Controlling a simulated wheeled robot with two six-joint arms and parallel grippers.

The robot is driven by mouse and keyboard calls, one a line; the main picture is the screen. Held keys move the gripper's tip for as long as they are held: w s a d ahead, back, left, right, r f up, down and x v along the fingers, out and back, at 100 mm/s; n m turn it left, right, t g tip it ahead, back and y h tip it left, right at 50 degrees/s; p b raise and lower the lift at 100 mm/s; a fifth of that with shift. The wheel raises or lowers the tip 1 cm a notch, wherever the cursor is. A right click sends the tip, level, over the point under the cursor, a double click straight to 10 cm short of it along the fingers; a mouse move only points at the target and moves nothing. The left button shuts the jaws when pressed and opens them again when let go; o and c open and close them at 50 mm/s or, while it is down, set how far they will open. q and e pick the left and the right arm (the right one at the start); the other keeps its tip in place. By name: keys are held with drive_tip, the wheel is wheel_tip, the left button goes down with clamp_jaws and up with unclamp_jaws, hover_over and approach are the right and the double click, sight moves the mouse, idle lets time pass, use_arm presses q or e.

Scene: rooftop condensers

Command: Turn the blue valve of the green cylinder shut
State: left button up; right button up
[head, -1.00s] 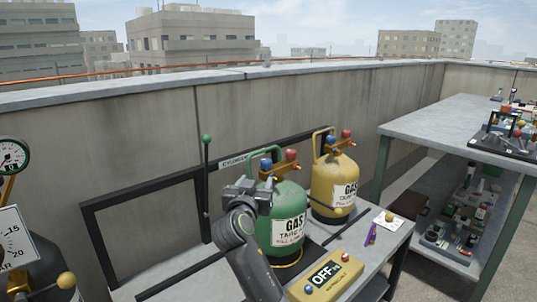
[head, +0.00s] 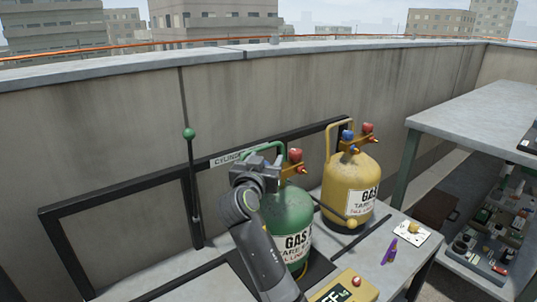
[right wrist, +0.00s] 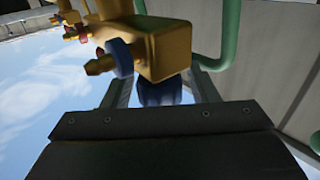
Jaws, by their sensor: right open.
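The green cylinder (head: 290,215) stands on the bench with a brass manifold on top and a white GAS label. My right gripper (head: 268,166) is at the left side of its manifold and hides the blue valve in the head view. In the right wrist view, the blue valve (right wrist: 160,92) sits under the brass block (right wrist: 178,48), between the open fingers of my right gripper (right wrist: 160,90). I cannot tell whether the fingers touch it. A blue collar (right wrist: 120,58) with a brass nozzle is just beside it. My left gripper is not in view.
A yellow cylinder (head: 350,190) with blue and red knobs stands close on the right. The green cylinder's red knob (head: 295,155) and green handle are near my gripper. A yellow box (head: 345,290) with a display and a purple marker (head: 389,251) lie on the bench.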

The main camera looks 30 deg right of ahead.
drive_tip(key=shift+w+d, duration=0.1)
drive_tip(key=shift+a+r, duration=0.2)
drive_tip(key=shift+c, duration=0.5)
drive_tip(key=c, duration=0.9)
drive_tip(key=shift+o, duration=0.2)
drive_tip(key=shift+f, duration=0.15)
drive_tip(key=shift+m+g+h+b, duration=0.45)
drive_tip(key=shift+m+g+h, duration=0.05)
drive_tip(key=shift+g, duration=0.1)
drive_tip(key=shift+d+m+g+h+b, duration=0.1)
drive_tip(key=shift+m+g+h+b, duration=0.3)
drive_tip(key=shift+g, duration=0.1)
drive_tip(key=shift+s+d+m+g+h+b, duration=0.1)
drive_tip(key=shift+s+m+g+h+b, duration=0.15)
drive_tip(key=shift+m+g+h+b, duration=0.7)
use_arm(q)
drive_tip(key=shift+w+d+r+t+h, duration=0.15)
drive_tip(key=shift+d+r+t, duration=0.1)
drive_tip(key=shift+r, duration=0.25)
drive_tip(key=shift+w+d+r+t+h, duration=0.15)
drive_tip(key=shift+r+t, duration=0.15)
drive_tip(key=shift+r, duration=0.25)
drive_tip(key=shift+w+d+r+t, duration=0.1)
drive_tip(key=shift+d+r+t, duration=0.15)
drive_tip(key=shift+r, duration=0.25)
use_arm(e)
drive_tip(key=shift+s+d+m+g, duration=0.15)
drive_tip(key=shift+m+g, duration=0.3)
drive_tip(key=shift+g, duration=0.5)
